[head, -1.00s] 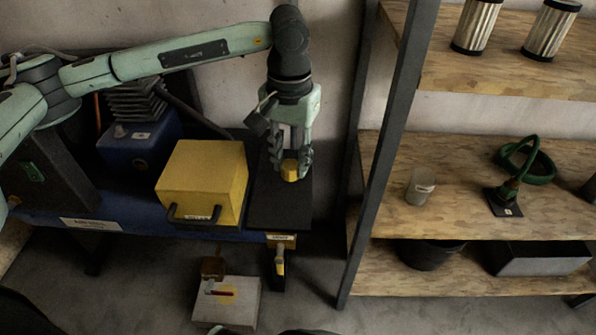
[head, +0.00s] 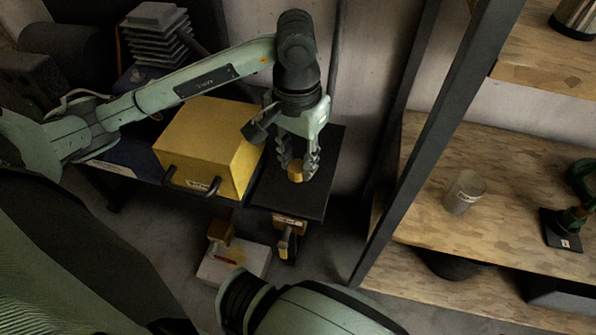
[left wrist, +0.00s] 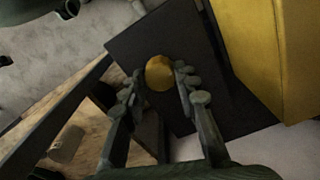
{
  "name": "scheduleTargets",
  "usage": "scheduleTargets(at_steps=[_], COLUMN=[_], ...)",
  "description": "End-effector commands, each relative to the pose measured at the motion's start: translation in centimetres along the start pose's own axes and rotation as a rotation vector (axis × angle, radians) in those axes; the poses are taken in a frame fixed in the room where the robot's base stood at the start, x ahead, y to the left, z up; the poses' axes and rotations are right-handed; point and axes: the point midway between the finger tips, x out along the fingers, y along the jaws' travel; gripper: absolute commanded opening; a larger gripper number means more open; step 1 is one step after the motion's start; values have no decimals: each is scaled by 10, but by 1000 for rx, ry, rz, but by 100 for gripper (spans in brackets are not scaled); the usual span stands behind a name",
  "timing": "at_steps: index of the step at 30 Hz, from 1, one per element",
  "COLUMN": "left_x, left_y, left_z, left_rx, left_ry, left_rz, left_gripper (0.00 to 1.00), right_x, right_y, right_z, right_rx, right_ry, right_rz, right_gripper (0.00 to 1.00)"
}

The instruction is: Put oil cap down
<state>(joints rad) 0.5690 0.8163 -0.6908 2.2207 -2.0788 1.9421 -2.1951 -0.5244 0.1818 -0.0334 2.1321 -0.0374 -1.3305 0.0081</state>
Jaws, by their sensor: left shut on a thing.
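The oil cap (head: 296,173) is a small yellow cap, between the fingertips of my left gripper (head: 298,168). The gripper points down over a flat black surface (head: 318,192) and is shut on the cap. In the left wrist view the cap (left wrist: 159,73) shows round from above, between the two fingers of my left gripper (left wrist: 160,84), with the black surface (left wrist: 134,47) behind it. I cannot tell whether the cap touches the surface. My right gripper is not in view.
A yellow box (head: 205,145) with a dark handle stands just left of the black surface. A shelf unit with a dark post (head: 437,140) rises to the right, with a grey cup (head: 463,192) on its wooden shelf. The front of the black surface is bare.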

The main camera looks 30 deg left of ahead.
Motion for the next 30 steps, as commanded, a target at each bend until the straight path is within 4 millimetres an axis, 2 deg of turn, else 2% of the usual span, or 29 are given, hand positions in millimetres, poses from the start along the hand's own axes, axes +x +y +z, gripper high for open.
scheduleTargets(at_steps=[6,9,20,26,27,30], left_x=[33,39,41,43,42,42], left_y=[0,0,0,0,0,0], left_z=[2,1,1,1,1,1], left_rx=[1,0,1,1,1,1], left_ry=[-6,-3,-1,-1,-1,-2], left_rz=[1,1,0,0,0,0], left_gripper=[0,0,0,0,33,45], right_x=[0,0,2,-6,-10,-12], right_y=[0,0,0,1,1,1], right_z=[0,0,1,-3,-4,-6], right_rx=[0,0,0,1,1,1], right_ry=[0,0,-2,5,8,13], right_rz=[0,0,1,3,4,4], right_gripper=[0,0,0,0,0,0])
